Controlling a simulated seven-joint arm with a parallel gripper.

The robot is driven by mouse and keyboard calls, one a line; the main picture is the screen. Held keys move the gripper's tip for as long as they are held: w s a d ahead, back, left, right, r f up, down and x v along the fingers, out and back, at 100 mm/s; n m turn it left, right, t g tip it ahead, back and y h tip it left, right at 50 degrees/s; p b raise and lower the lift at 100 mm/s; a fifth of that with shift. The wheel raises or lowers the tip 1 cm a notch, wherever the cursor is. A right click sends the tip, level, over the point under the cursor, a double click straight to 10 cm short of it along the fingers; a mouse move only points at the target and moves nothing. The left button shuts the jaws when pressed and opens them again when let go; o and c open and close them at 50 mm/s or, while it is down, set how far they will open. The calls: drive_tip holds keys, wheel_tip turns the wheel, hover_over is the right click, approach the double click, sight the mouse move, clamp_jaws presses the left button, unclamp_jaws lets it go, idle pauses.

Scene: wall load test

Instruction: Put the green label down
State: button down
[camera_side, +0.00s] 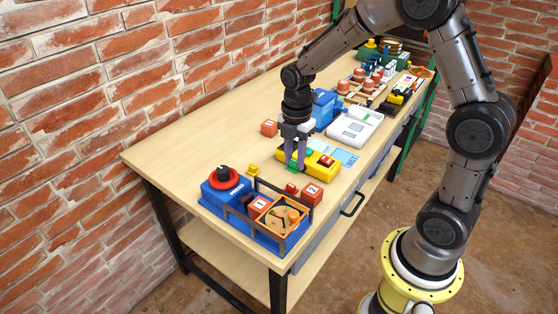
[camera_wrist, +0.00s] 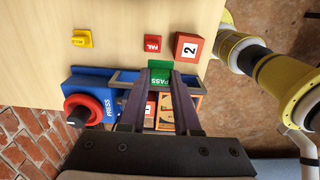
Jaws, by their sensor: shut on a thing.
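The green label (camera_wrist: 159,66) is marked PASS and sits between the fingertips of my gripper (camera_wrist: 160,76) in the wrist view. In the side view my gripper (camera_side: 294,164) points down and is shut on the green label (camera_side: 291,167), low over the wooden table. I cannot tell whether the label touches the tabletop. The fingers hide part of the label.
A red FAIL label (camera_wrist: 152,43), a yellow label (camera_wrist: 81,39) and a block marked 2 (camera_wrist: 187,46) lie nearby. The blue press station (camera_side: 227,188) stands at the front, a yellow device (camera_side: 322,161) behind. The table's left side (camera_side: 205,145) is clear.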

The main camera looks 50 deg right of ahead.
drive_tip(key=s+a+r, duration=0.8)
drive_tip(key=s+a, duration=0.1)
drive_tip(key=s, duration=0.3)
hover_over(261, 204)
drive_tip(key=f, duration=0.8)
drive_tip(key=shift+s+f, duration=0.3)
drive_tip(key=shift+s, duration=0.1)
drive_tip(key=shift+w+a+f, duration=0.1)
drive_tip(key=shift+w+f, duration=0.4)
drive_tip(key=shift+f, duration=1.55)
drive_tip(key=shift+f, duration=0.15)
drive_tip(key=c, duration=0.6)
unclamp_jaws()
drive_tip(key=shift+s, duration=0.1)
